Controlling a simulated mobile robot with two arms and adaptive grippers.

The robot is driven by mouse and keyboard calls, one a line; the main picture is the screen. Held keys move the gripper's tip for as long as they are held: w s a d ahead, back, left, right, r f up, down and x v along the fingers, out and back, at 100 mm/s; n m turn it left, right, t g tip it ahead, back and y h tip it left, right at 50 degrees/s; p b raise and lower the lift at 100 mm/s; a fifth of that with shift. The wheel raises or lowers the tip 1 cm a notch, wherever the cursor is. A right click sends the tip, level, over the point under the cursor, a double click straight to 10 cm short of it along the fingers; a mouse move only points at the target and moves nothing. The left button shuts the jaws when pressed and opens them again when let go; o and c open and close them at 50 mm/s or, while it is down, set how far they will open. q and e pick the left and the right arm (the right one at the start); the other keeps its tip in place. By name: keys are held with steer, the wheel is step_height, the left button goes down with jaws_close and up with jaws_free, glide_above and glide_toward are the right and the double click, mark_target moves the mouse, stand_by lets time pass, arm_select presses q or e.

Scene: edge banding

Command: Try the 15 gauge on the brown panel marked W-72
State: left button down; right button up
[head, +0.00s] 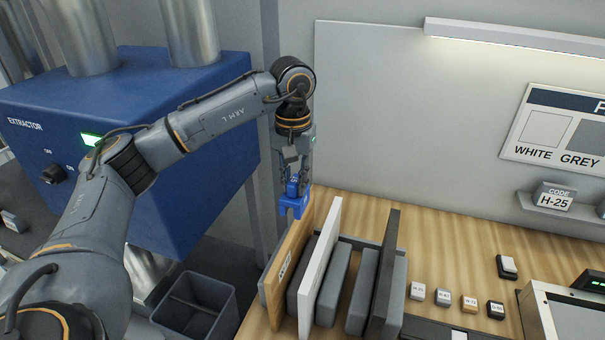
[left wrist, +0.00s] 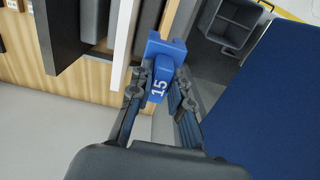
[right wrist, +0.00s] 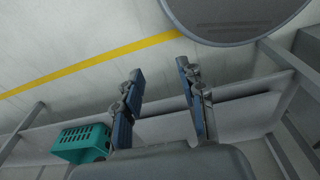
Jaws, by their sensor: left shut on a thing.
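My right gripper (right wrist: 160,85) is open and empty, away from the bench.
A white panel (head: 319,262), grey dividers and a dark panel (head: 385,270) stand right of the brown one. Several small labelled blocks (head: 443,297) lie on the bench. The blue extractor (head: 200,150) and a grey bin (head: 195,305) are left. A teal basket (right wrist: 82,143) shows near my right gripper.

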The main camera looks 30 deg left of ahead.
mark_target(291, 196)
arm_select(q)
steer(key=shift+s+f+b, duration=0.8)
steer(key=shift+s+f, duration=0.15)
steer(key=f+b, duration=0.1)
steer(key=w+f+b, duration=0.1)
steer(key=f, duration=0.1)
steer(key=shift+f, duration=0.3)
steer(key=shift+s+f, duration=0.15)
steer(key=shift+f, duration=0.05)
steer(key=shift+b, duration=0.35)
arm_select(e)
steer(key=s+f, duration=0.4)
steer(key=shift+a+f, duration=0.15)
steer(key=shift+f, duration=0.05)
arm_select(q)
steer(key=shift+f, duration=0.1)
arm_select(e)
steer(key=shift+w, duration=0.1)
arm_select(q)
steer(key=shift+f, duration=0.15)
arm_select(e)
steer(key=shift+w+f, duration=0.15)
steer(key=shift+w, duration=0.1)
